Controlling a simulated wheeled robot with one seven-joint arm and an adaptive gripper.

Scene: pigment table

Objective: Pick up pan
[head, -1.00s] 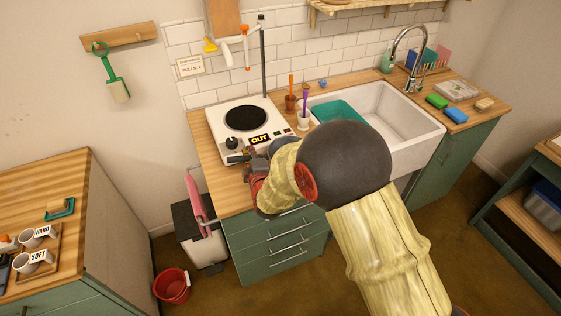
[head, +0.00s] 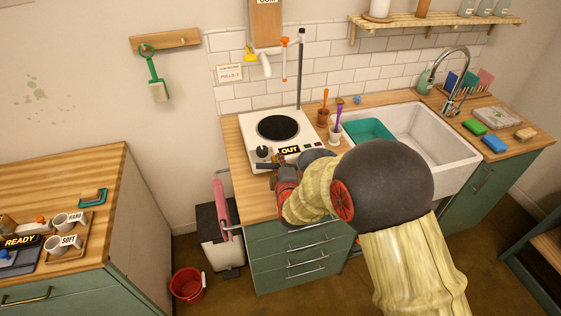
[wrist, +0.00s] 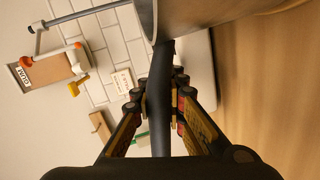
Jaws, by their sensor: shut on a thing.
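The pan (wrist: 215,14) shows in the wrist view as a grey metal body at the top edge, with a long black handle (wrist: 160,120) running down the middle. My gripper (wrist: 160,92) is shut on that handle, one finger on each side. In the head view my gripper (head: 277,180) is at the front of the counter, just in front of the white hot plate (head: 252,139). My arm covers much of that area there. I cannot tell how far the pan is above the counter.
The hot plate has an "OUT" label. Brushes in small cups (head: 335,133) and a sink (head: 435,155) with a teal tub (head: 368,131) are to its right. A red bucket (head: 187,286) and a bin with a pink cloth (head: 221,208) stand at the left.

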